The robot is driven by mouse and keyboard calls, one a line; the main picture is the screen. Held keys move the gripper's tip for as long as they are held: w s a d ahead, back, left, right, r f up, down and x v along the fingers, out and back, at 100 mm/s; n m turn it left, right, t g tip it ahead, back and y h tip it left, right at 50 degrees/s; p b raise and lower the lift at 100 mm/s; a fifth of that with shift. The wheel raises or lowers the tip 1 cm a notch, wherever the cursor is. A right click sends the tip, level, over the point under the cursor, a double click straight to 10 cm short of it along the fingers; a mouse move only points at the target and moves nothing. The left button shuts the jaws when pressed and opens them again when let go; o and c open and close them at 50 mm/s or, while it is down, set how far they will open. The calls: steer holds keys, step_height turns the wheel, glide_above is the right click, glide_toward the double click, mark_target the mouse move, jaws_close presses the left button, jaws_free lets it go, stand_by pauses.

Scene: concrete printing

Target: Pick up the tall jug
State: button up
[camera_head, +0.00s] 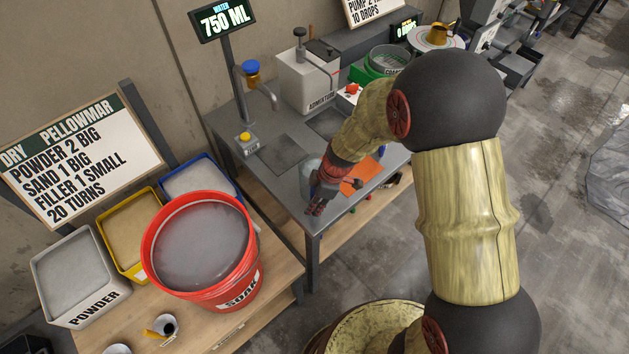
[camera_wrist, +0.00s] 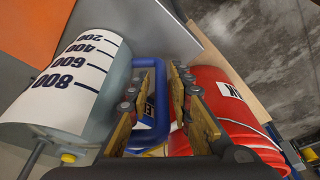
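The tall jug (camera_wrist: 82,75) is a pale cylinder with a white scale marked 200 to 800, at the left of the wrist view. Its blue loop handle (camera_wrist: 161,95) faces my gripper. My gripper (camera_wrist: 159,78) is open, with one finger on either side of the handle's outer bar; a gap shows to the right finger. I cannot tell whether the left finger touches the handle. In the head view my gripper (camera_head: 318,206) is at the front edge of the grey table and hides most of the jug (camera_head: 309,172).
An orange mat (camera_head: 362,178) lies on the grey table (camera_head: 284,205) beside the jug. The red SOAK bucket (camera_head: 200,290) stands on the wooden bench at left, near powder bins (camera_head: 70,265). A water tap (camera_head: 264,90) and a white admixture box (camera_head: 306,85) stand behind.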

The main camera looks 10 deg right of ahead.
steer(key=shift+c, duration=1.1)
jaws_close()
steer(key=shift+w+r, duration=0.1)
